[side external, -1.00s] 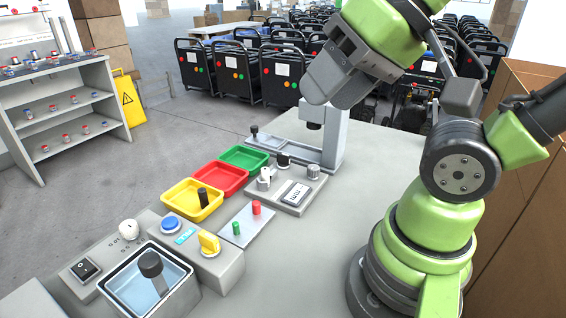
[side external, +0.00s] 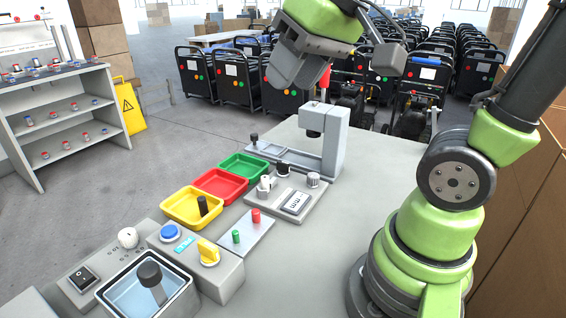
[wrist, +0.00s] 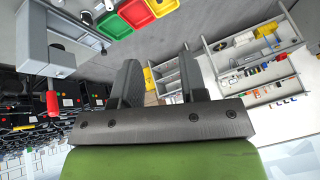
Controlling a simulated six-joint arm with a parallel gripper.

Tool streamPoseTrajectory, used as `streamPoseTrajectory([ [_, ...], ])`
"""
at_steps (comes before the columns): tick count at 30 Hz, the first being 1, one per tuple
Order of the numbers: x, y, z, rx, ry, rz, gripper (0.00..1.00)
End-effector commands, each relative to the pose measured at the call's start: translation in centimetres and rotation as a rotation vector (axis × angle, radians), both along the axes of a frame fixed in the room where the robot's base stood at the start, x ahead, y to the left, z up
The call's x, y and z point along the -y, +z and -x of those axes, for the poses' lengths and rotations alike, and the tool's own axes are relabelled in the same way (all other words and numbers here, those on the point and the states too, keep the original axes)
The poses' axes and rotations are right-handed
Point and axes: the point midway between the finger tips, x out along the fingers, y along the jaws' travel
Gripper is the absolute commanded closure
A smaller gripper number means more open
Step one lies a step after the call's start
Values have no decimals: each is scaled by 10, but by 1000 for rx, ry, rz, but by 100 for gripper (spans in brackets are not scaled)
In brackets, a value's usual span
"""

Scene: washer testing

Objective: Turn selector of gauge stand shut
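A low grey unit (side external: 283,203) with a small display (side external: 296,202) and several knobs stands mid-bench; I take it for the gauge stand. A pale knob with a lever (side external: 264,188) sits at its left, a black knob (side external: 283,168) at the back and a ribbed grey knob (side external: 313,179) at the right. Which one is the selector, and its setting, I cannot tell. My gripper (side external: 291,80) is high above and behind this unit, apart from it. In the wrist view my gripper (wrist: 159,70) has its fingers spread with nothing between them.
A grey column stand (side external: 336,140) with a red handle (side external: 325,78) is behind the unit. Green (side external: 262,173), red (side external: 238,190) and yellow (side external: 172,213) trays lie left. A water tank (side external: 118,300) and a box with a yellow knob (side external: 208,252) are at front left. Bench right is clear.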

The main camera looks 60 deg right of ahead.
Motion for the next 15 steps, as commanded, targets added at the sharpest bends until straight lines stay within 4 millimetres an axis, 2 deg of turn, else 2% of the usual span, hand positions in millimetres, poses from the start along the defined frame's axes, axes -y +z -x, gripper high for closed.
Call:
streamPoseTrajectory([
  [1,11,-2,-19,-39,4,23,61],
  [3,27,-7,-42,-84,26,58,61],
  [8,71,-33,-90,-193,78,117,61],
  [12,115,-70,-122,-289,130,149,61],
  [15,148,-105,-136,-356,168,159,61],
])
